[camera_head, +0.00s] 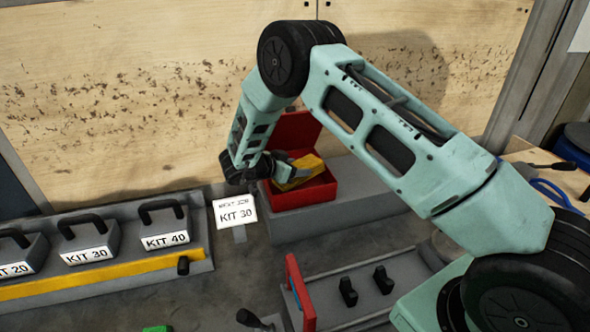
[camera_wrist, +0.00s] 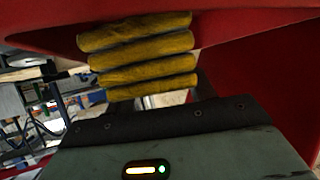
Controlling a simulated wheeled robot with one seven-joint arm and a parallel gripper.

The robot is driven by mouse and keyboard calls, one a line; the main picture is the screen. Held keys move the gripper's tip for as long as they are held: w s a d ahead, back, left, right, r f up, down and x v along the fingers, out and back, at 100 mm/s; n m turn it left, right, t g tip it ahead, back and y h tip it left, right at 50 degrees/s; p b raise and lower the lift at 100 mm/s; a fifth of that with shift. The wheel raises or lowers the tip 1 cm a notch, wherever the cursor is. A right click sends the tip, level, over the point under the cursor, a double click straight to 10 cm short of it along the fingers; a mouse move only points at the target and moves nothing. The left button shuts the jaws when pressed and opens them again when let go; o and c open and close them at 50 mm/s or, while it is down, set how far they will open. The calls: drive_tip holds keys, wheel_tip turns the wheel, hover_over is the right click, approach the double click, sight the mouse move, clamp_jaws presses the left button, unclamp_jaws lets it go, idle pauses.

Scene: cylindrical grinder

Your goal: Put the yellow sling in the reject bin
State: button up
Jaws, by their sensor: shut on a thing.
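The yellow sling (camera_head: 301,172), a folded bundle, is at my gripper (camera_head: 279,173), inside or just over the open red bin (camera_head: 307,196). In the wrist view the sling (camera_wrist: 140,54) shows as several stacked yellow rolls just ahead of my gripper (camera_wrist: 160,101). My gripper is shut on the sling; the fingertips are mostly hidden. The red bin's walls (camera_wrist: 262,75) surround much of the sling in the wrist view. No label is readable on the bin, and I cannot tell whether the sling touches its floor.
The bin stands on a grey ledge (camera_head: 338,213) against a wooden wall. Handled kit weights (camera_head: 90,240) sit on a rack at left. A tray with black pegs (camera_head: 365,290) lies in front.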

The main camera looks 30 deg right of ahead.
drive_tip(key=shift+f+p, duration=0.35)
drive_tip(key=shift+f, duration=0.25)
drive_tip(key=shift+w+f+p, duration=0.2)
drive_tip(key=shift+f+p, duration=0.25)
drive_tip(key=shift+p, duration=0.05)
drive_tip(key=shift+f, duration=0.1)
drive_tip(key=shift+f, duration=0.1)
drive_tip(key=shift+f+b, duration=0.5)
drive_tip(key=shift+b, duration=0.1)
drive_tip(key=o, duration=1.2)
